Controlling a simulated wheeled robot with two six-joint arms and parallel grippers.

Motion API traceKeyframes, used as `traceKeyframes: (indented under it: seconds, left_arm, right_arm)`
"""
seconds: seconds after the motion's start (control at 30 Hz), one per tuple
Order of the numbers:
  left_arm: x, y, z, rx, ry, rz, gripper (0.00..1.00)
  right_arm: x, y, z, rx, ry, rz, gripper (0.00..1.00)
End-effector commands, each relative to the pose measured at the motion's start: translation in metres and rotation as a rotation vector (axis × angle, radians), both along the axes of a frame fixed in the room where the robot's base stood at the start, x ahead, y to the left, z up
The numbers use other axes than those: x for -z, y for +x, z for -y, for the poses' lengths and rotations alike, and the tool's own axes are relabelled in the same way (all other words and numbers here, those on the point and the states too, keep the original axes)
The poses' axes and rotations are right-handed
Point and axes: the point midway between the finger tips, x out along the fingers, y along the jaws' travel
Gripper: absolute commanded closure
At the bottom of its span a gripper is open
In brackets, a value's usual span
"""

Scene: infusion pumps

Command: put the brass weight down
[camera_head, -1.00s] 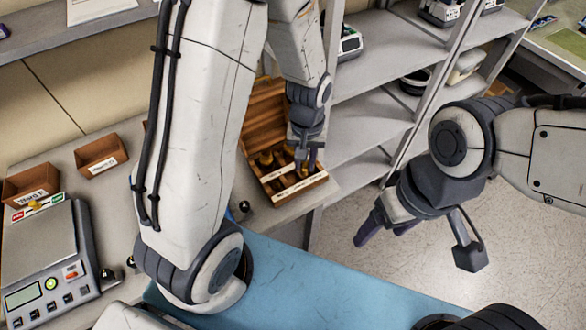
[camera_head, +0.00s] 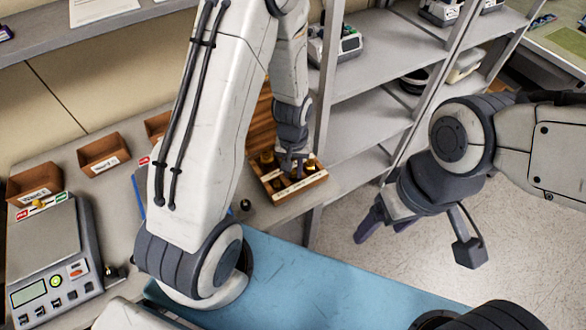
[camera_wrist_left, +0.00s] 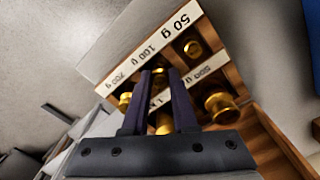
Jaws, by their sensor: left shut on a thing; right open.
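The wooden weight box (camera_head: 290,192) stands open at the right end of the counter, with brass weights in its slots. My left gripper (camera_head: 292,168) points down into it. The left wrist view shows the box (camera_wrist_left: 115,62) with labels reading 50 g, 100 g and more. My right gripper (camera_head: 412,232) is open and empty over the floor.
A digital scale (camera_head: 48,262) stands at the left, with small brown bins (camera_head: 103,154) behind it. A small dark knobbed weight (camera_head: 246,205) stands left of the box. Grey shelving (camera_head: 365,110) rises close to the box's right. The blue surface (camera_head: 320,280) in front is clear.

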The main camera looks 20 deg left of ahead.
Motion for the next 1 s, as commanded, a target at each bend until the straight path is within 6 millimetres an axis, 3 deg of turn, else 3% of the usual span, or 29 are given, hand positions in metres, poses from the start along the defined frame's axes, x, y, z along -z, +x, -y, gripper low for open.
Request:
traceKeyframes:
  seconds: [0.4,0.43,0.5,0.67,0.77,0.83,1.0]
  left_arm:
    - [0.014,-0.001,0.000,0.000,0.000,-0.001,1.00]
    - [0.014,-0.001,0.000,0.000,-0.001,-0.002,0.62]
    - [0.015,-0.001,0.000,0.000,-0.001,-0.002,0.44]
    - [0.012,-0.001,0.000,0.000,-0.001,-0.002,0.44]
    - [0.001,-0.001,0.000,0.001,0.000,-0.001,0.44]
    - [-0.006,0.000,0.000,0.001,0.000,0.002,0.44]
    - [-0.042,0.002,0.000,0.000,0.000,0.007,0.44]
  right_arm:
    - [0.009,0.000,0.000,-0.001,0.000,0.000,0.24]
    - [0.009,0.000,0.000,-0.001,0.000,0.000,0.24]
    - [0.010,0.000,0.000,0.000,0.000,0.000,0.24]
    - [0.008,0.000,0.000,0.000,0.000,0.000,0.24]
    - [-0.001,0.000,0.000,0.000,0.000,0.000,0.24]
    - [0.003,0.000,0.000,0.000,0.001,0.001,0.24]
    - [0.007,0.000,0.000,0.000,0.000,0.000,0.24]
